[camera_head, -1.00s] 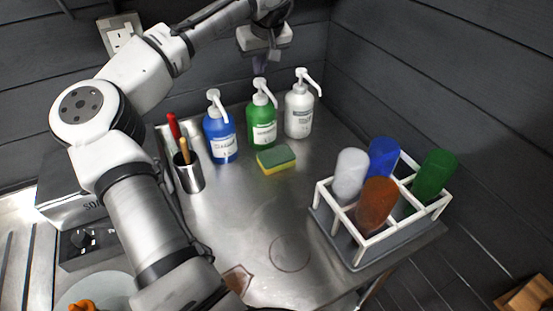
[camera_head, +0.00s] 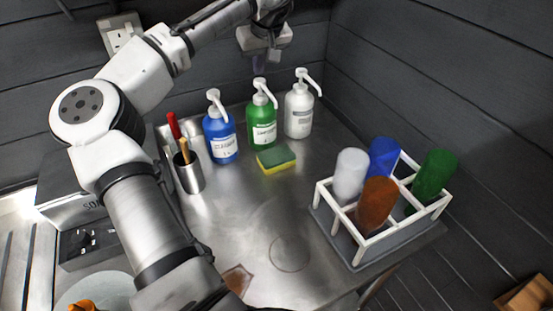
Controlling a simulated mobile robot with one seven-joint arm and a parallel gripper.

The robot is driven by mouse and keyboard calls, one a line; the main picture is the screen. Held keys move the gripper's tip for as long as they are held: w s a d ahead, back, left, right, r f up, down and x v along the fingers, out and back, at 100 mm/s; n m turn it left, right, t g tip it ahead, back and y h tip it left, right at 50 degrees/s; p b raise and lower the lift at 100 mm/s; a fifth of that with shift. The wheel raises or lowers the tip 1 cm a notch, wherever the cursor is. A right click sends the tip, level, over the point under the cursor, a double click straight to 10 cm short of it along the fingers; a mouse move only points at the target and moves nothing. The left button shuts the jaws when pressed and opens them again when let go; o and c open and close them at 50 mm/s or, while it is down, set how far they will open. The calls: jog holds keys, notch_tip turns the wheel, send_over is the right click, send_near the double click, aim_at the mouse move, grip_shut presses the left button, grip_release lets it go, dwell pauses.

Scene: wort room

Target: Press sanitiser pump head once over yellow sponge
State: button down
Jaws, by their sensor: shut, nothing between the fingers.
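Three pump bottles stand in a row at the back of the steel table: blue (camera_head: 220,139), green (camera_head: 261,124) and white (camera_head: 298,113). Each has a white pump head; I cannot read the labels to tell which is the sanitiser. The yellow sponge (camera_head: 276,159), with a green top layer, lies flat just in front of the green bottle. My gripper (camera_head: 259,69) is shut and empty. It points down close above the green bottle's pump head (camera_head: 262,86); I cannot tell whether it touches.
A white-railed crate (camera_head: 368,247) with white, blue, brown and green cylinders stands at the right. A metal cup (camera_head: 188,173) with tools stands left of the blue bottle. The table's middle (camera_head: 250,210) is clear; dark walls close the back.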

aim_at(260, 80)
jog(key=shift+f+b, duration=1.05)
jog(key=shift+f, duration=0.65)
jog(key=shift+r, duration=0.1)
jog(key=shift+r+p, duration=1.3)
jog(key=shift+r, duration=0.25)
notch_tip(260, 80, up, 2)
jog(key=shift+r+p, duration=0.2)
jog(key=shift+p, duration=0.75)
notch_tip(260, 80, up, 4)
jog(key=shift+f, duration=0.2)
